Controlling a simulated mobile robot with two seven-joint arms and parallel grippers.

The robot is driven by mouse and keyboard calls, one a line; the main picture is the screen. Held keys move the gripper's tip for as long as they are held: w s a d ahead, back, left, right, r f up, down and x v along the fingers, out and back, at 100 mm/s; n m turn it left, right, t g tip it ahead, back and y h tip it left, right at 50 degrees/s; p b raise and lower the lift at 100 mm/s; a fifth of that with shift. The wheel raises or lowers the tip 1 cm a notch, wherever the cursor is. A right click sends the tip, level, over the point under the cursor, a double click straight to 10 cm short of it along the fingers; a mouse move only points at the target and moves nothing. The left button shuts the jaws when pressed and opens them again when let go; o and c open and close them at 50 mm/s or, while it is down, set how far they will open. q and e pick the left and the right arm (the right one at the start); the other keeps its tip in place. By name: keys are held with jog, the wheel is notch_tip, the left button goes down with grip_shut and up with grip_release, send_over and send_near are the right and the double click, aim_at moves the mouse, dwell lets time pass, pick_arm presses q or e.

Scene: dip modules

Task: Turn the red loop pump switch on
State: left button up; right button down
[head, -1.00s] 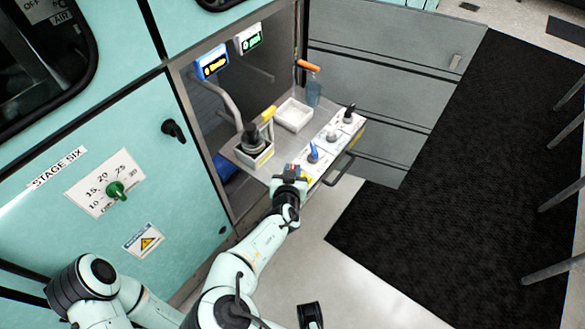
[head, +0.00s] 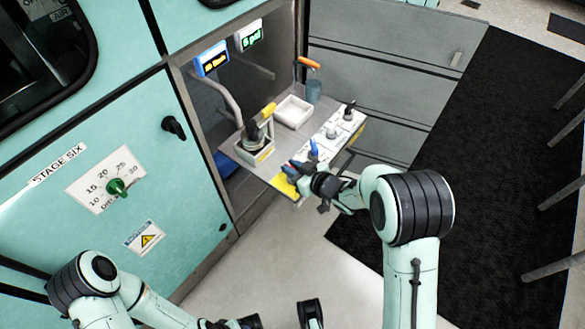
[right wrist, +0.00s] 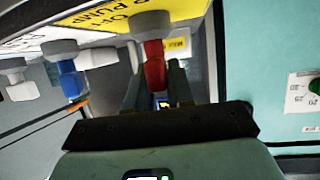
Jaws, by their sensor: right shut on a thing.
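The red switch handle (right wrist: 154,65) shows in the right wrist view below its pale round base, on a yellow plate (right wrist: 108,18) with "OFF" and "PUMP" lettering. My right gripper (right wrist: 155,88) is shut on the red handle, with one dark finger on each side. In the head view my right gripper (head: 291,168) is at the near end of the white switch panel (head: 322,142), and it mostly hides the red switch. My left arm lies along the bottom left.
A blue-handled switch (head: 313,150) and a black-handled switch (head: 349,110) sit farther along the panel. A white tray (head: 308,123), a yellow-and-black tool in a holder (head: 252,152) and an orange-handled item (head: 309,63) stand on the shelf. Open floor lies in front.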

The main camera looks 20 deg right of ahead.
jog(key=shift+d+n+g+y, duration=0.15)
jog(key=shift+n+g+y, duration=0.35)
jog(key=shift+n+y, duration=0.25)
jog(key=shift+f, duration=0.1)
jog(key=c, duration=1.1)
grip_release()
jog(key=p+v, duration=0.2)
jog(key=v, duration=1.1)
jog(key=shift+d, duration=0.2)
